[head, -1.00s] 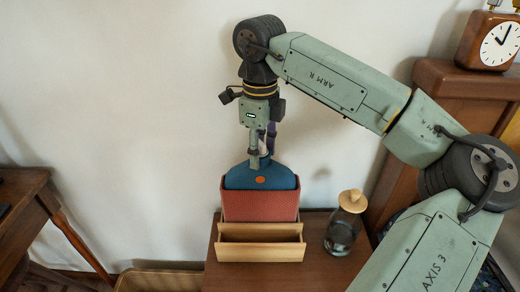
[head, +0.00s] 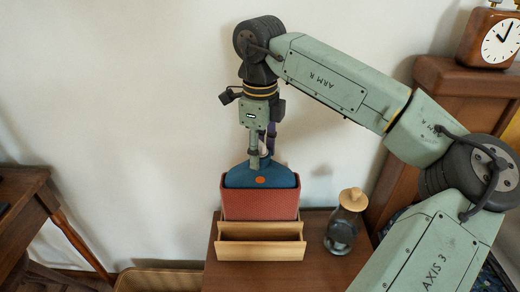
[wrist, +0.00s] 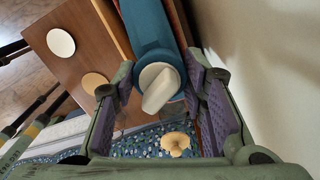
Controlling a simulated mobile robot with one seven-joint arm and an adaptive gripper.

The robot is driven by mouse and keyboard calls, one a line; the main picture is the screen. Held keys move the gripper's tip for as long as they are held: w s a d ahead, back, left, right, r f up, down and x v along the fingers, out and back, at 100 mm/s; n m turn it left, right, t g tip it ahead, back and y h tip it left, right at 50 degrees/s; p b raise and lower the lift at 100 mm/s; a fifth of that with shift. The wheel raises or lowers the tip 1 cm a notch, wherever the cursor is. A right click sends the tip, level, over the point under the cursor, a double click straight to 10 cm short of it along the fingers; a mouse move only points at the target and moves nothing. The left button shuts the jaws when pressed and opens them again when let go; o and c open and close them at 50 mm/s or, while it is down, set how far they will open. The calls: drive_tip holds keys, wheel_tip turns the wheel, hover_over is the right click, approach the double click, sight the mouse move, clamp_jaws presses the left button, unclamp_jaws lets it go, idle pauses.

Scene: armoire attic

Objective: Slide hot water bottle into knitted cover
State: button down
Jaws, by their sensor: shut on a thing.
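The blue hot water bottle (head: 240,177) with an orange oval mark stands upright, its lower part inside the red knitted cover (head: 260,206). Its shoulders and neck show above the cover's top edge. The cover stands in a light wooden holder (head: 261,251). My gripper (head: 262,160) points down and is shut on the bottle at its neck. In the wrist view the blue bottle (wrist: 152,28) and its white stopper (wrist: 160,85) lie between the purple-padded fingers of my gripper (wrist: 160,95). The bottle's lower part is hidden by the cover.
The holder stands on a brown cabinet top (head: 310,225) close to the wall. A glass jar with a wooden lid (head: 343,225) stands to its right. A wooden desk (head: 28,205) is at the left.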

drive_tip(key=shift+f+b, duration=0.45)
drive_tip(key=shift+f, duration=0.2)
idle(0.5)
drive_tip(key=c, duration=1.2)
unclamp_jaws()
drive_tip(key=shift+c, duration=0.2)
drive_tip(key=o, duration=0.3)
drive_tip(key=shift+o, duration=1.3)
drive_tip(key=shift+f, duration=0.1)
